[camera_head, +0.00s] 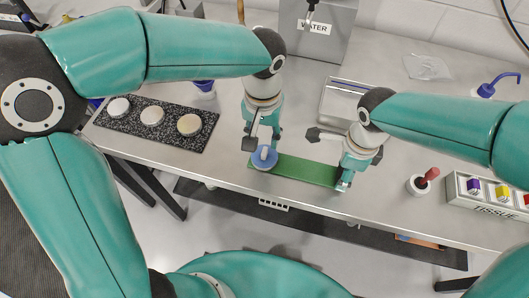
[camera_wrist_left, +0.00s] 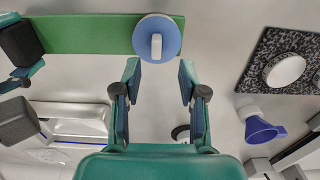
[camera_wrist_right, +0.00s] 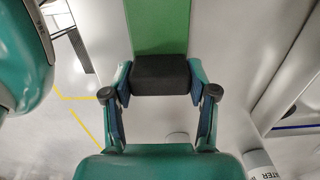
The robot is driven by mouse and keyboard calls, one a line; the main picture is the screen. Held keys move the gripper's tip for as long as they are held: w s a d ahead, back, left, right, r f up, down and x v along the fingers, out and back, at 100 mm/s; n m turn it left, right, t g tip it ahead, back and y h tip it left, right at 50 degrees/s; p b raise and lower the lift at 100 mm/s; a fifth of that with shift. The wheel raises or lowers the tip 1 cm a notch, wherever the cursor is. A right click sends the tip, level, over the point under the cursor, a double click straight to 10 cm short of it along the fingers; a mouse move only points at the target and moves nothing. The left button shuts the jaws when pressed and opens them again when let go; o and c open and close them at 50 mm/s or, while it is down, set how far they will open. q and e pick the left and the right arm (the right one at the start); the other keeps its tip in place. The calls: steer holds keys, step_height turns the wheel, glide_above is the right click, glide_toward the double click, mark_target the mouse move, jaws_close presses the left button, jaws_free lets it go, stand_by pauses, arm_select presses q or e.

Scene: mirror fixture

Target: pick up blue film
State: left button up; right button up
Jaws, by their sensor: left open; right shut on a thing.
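A round blue disc (camera_head: 264,166) with a white grip on top, seemingly the blue film's piece, lies over the left end of a green strip (camera_head: 300,171). In the left wrist view the disc (camera_wrist_left: 143,37) sits just beyond my left fingertips. My left gripper (camera_head: 261,140) is open and empty, its fingers (camera_wrist_left: 158,70) apart on the near side of the disc. My right gripper (camera_head: 345,182) is shut on a black block (camera_wrist_right: 160,75) at the strip's right end. No separate sheet of film shows.
A speckled black mat (camera_head: 138,132) with three pale discs lies left. A blue funnel-like cup (camera_head: 204,86) stands behind it. A metal tray (camera_head: 342,110) is behind the strip.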

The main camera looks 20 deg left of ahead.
mark_target(264, 153)
arm_select(q)
steer(key=f, duration=0.5)
steer(key=shift+w+d, duration=0.25)
steer(key=shift+w, duration=0.1)
steer(key=c, duration=0.8)
